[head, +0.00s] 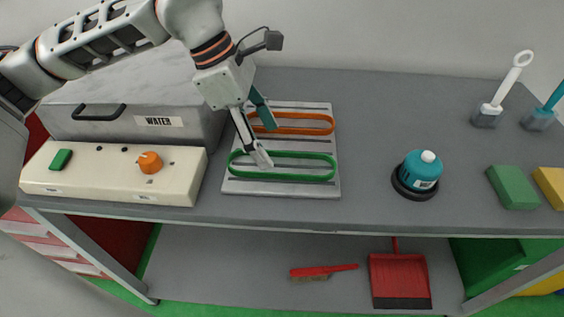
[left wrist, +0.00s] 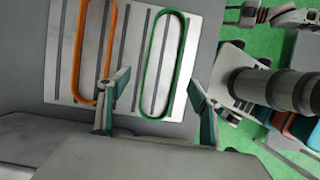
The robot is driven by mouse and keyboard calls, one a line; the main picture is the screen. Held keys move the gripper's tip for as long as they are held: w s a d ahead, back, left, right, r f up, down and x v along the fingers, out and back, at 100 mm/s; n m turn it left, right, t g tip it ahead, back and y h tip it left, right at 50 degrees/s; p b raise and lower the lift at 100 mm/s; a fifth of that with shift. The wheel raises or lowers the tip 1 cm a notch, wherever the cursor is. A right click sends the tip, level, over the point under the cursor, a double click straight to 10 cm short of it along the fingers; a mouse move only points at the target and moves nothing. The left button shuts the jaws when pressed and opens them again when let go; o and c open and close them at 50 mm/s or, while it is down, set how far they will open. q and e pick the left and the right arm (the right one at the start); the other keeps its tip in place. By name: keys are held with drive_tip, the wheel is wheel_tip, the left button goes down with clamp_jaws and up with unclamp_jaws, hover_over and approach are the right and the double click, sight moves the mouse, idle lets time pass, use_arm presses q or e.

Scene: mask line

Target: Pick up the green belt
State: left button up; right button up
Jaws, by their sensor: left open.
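The green belt (head: 284,178) is a long thin loop lying on a slotted light grey board (head: 322,188) on the bench. An orange belt (head: 318,131) lies behind it on the same board. My left gripper (head: 267,130) is open and empty above the left end of the board, with one finger in front of the green belt's left part. In the left wrist view the green belt (left wrist: 151,85) lies beyond and between the two open fingers of the gripper (left wrist: 159,82), and the orange belt (left wrist: 82,60) is to the left.
A box labelled WATER (head: 150,118) and a cream control panel (head: 110,185) stand left of the board. Right of it are a teal canister (head: 420,170), white-handled brush (head: 503,90) and sponges (head: 513,187). A red dustpan (head: 398,275) lies on the lower shelf.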

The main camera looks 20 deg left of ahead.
sight(283, 168)
use_arm(q)
drive_tip(key=x, duration=0.5)
drive_tip(key=shift+s+d+b, duration=0.1)
drive_tip(key=shift+d+b, duration=0.05)
drive_tip(key=shift+b, duration=0.15)
drive_tip(key=c, duration=1.1)
drive_tip(key=shift+o, duration=0.2)
drive_tip(key=shift+r, duration=0.15)
